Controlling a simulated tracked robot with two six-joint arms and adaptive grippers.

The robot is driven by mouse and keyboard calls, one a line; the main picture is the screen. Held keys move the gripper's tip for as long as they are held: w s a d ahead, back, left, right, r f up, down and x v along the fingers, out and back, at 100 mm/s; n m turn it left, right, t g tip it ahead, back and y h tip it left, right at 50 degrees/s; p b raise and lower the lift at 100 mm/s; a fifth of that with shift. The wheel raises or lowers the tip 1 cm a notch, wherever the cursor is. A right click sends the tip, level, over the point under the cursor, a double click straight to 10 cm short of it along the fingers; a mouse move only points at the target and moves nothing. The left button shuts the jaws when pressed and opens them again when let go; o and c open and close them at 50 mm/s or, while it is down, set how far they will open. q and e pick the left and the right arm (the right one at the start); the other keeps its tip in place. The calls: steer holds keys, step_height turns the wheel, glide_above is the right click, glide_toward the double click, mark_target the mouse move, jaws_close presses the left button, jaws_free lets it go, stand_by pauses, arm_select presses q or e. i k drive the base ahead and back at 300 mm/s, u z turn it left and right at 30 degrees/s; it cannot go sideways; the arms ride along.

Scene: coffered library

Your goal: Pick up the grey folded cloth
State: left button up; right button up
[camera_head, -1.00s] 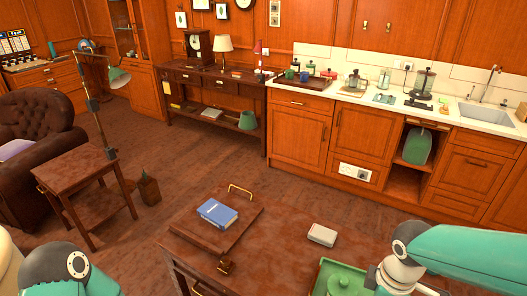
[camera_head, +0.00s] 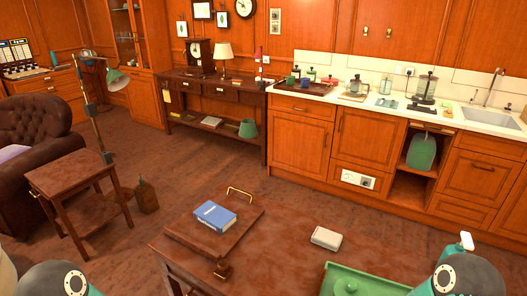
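A small light grey block-like thing (camera_head: 325,238), which looks like the folded cloth, lies flat on the brown table (camera_head: 285,243) in front of me. It sits right of the blue book and behind the green tray, with nothing touching it. Only rounded joints of my two arms show at the bottom left and bottom right edges. Neither gripper is in view.
A blue book (camera_head: 215,215) lies on a wooden tray with brass handles (camera_head: 240,193) at the table's left. A spray bottle (camera_head: 463,243) stands behind my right arm. Bare tabletop surrounds the cloth.

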mark_target(328, 239)
steer(key=z, duration=1)
steer(key=i, duration=0.15)
steer(key=u, duration=3.05)
steer(key=i, duration=0.15)
steer(key=z, duration=0.1)
steer(key=i, duration=0.75)
steer(key=z, duration=3.5)
steer(key=k, duration=0.1)
steer(key=u, duration=1.45)
